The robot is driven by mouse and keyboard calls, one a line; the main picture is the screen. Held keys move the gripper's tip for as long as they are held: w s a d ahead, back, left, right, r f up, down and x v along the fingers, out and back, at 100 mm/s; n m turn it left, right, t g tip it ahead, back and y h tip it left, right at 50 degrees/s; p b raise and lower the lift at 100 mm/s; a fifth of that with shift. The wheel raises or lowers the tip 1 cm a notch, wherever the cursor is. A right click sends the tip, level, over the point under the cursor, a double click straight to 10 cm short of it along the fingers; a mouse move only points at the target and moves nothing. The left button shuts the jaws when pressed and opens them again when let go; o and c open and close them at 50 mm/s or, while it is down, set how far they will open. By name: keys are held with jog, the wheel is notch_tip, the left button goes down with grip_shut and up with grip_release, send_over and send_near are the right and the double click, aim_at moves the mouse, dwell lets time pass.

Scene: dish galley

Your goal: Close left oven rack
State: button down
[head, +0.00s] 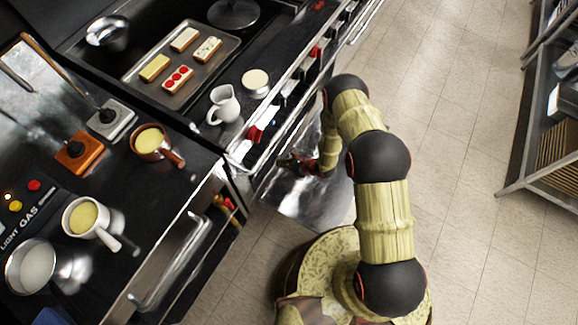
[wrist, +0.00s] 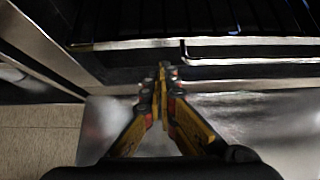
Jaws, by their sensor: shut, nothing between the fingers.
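In the wrist view, dark oven racks sit side by side in the oven opening. The left rack (wrist: 125,45) shows a pale front bar, level with the oven's front edge as far as I can tell. The right rack (wrist: 250,61) shows a bar a little nearer to me. My gripper (wrist: 162,70) is shut and empty, its yellow fingers together just in front of the gap between the racks. I cannot tell whether the tips touch a bar. In the head view, my gripper (head: 287,162) is low at the oven front, and the racks are hidden under the cooktop.
The open oven door (head: 315,195) lies flat under my gripper, shiny metal. The cooktop above holds a tray (head: 146,87) of pastries, a white jug (head: 223,104) and red knobs. A counter with pots is at left. Floor is clear at right, before a metal shelf (head: 550,150).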

jog(key=shift+w+a+r, duration=0.1)
jog(key=shift+w+a, duration=0.3)
jog(key=shift+a, duration=0.2)
jog(key=shift+w+a+r, duration=0.1)
jog(key=shift+w+a, duration=0.3)
jog(key=shift+a, duration=0.15)
jog(key=shift+a+b, duration=0.1)
jog(key=shift+b, duration=0.2)
jog(key=w+a+b, duration=0.1)
jog(key=a, duration=0.1)
jog(key=w+a+b, duration=0.1)
jog(key=w+a, duration=0.1)
jog(key=shift+a+f, duration=0.15)
jog(key=shift+w, duration=0.1)
jog(key=shift+a, duration=0.1)
